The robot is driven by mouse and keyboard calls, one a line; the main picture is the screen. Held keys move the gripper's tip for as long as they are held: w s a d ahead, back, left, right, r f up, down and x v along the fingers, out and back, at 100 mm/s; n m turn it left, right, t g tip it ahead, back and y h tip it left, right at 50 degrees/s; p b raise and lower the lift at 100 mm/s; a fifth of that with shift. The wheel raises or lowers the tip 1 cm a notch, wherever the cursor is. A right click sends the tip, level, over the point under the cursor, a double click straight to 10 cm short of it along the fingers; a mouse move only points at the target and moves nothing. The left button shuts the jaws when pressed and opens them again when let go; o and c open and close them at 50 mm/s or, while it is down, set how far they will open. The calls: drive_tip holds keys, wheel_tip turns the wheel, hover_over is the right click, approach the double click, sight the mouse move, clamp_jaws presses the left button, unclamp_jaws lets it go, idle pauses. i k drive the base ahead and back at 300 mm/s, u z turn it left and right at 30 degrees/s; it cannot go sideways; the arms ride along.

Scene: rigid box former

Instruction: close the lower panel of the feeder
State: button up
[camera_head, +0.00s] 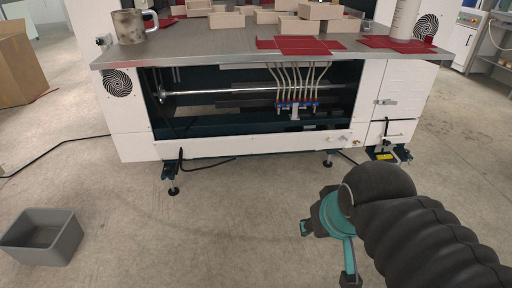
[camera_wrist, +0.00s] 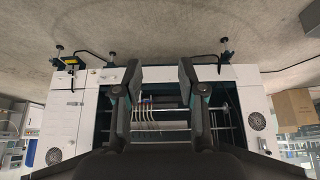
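The feeder is a white machine with a grey top, and its wide front opening (camera_head: 260,95) stands uncovered, showing a metal shaft and several hoses. A white lower strip (camera_head: 250,146) runs under the opening; I cannot tell whether it is the lower panel's edge. My gripper (camera_head: 327,252) is in front of the machine, low at the right, apart from it. Its two fingers are spread with nothing between them. In the wrist view the machine appears upside down beyond my gripper (camera_wrist: 155,75), and the fingers cover part of the opening.
A white side door (camera_head: 400,85) with a latch is right of the opening. Cartons, red sheets and a mug (camera_head: 130,25) are on the grey top (camera_head: 200,42). A grey bin (camera_head: 62,240) stands on the floor at left. A black cable lies nearby.

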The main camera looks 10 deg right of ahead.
sight(316, 140)
drive_tip(key=k, duration=0.65)
drive_tip(key=u, duration=0.15)
drive_tip(key=i, duration=1.25)
drive_tip(key=z, duration=0.9)
drive_tip(key=i, duration=0.2)
drive_tip(key=z, duration=0.3)
